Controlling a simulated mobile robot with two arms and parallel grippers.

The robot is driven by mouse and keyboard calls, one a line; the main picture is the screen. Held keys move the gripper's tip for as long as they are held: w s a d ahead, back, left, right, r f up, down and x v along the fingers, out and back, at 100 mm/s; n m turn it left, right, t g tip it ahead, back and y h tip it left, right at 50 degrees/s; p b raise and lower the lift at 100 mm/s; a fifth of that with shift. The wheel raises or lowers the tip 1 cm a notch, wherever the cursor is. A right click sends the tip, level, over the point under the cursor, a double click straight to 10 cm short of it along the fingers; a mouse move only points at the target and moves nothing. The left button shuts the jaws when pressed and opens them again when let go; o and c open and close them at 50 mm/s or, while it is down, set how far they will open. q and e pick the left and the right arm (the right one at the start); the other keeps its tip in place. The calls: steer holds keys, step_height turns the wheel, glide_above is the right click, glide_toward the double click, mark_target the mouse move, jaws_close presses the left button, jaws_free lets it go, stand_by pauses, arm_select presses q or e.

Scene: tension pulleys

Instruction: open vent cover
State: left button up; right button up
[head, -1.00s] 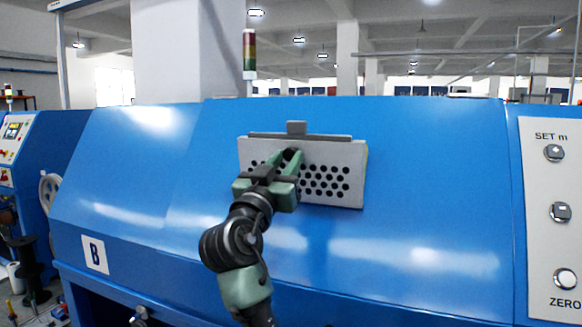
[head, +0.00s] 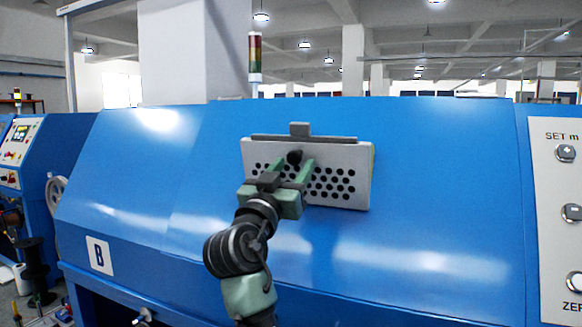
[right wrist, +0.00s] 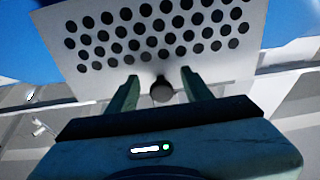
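The vent cover (head: 340,190) is a light grey plate with rows of round black holes, on the sloped blue front of the machine. A grey hinge strip (head: 330,139) runs along its top edge. A dark round knob (head: 295,157) stands out from the cover; it also shows in the right wrist view (right wrist: 161,91). My right gripper (head: 294,166) is open in front of the cover. In the right wrist view its two fingers (right wrist: 161,84) lie on either side of the knob, with a gap on both sides. My left gripper is not in view.
The blue machine housing (head: 440,190) fills the middle, with bare surface around the cover. A control panel (head: 556,215) with buttons is at the right. A signal light (head: 255,58) stands behind the machine. Another machine (head: 25,165) is at the far left.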

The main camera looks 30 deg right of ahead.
steer(key=shift+s+a+r, duration=0.2)
steer(key=shift+r, duration=0.55)
step_height(320, 180, up, 19)
steer(key=shift+w+d+f, duration=0.15)
steer(key=shift+w, duration=0.05)
